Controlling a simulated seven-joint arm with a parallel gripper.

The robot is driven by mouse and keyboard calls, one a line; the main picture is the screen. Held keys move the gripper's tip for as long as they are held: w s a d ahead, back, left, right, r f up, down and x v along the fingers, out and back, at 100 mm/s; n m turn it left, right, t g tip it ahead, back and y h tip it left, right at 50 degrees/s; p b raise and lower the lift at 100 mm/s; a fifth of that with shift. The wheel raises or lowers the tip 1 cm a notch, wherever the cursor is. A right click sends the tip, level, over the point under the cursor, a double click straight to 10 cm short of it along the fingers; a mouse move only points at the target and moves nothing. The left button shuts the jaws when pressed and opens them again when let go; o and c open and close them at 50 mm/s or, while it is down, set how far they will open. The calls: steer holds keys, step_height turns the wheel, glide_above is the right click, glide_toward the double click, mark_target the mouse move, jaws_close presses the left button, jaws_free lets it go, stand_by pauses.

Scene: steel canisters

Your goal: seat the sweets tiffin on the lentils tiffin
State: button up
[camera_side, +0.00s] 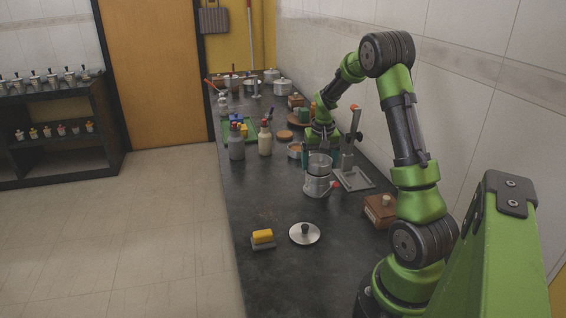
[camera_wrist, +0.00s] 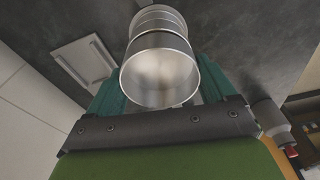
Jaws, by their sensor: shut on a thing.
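My gripper (camera_side: 318,160) is shut on an open-topped steel canister, which I take to be the sweets tiffin (camera_side: 319,168). In the wrist view the teal fingers of my gripper (camera_wrist: 160,88) stand on either side of this canister (camera_wrist: 160,72), its mouth toward the camera and its inside looking empty. A second steel canister, which I take to be the lentils tiffin (camera_side: 316,187), stands on the counter directly below it. Its ringed wall shows just beyond the held one in the wrist view (camera_wrist: 158,17). They look nearly in line; I cannot tell whether they touch. No labels are readable.
A grey stand with an upright lever (camera_side: 352,178) is close on the right. A round steel lid (camera_side: 305,233), a yellow sponge (camera_side: 263,236) and a wooden box (camera_side: 380,209) lie nearer. Bottles (camera_side: 265,140) and pots stand farther back. The front left counter is mostly clear.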

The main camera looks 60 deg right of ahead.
steer(key=shift+f, duration=0.25)
steer(key=o, duration=0.9)
steer(key=shift+r, duration=3)
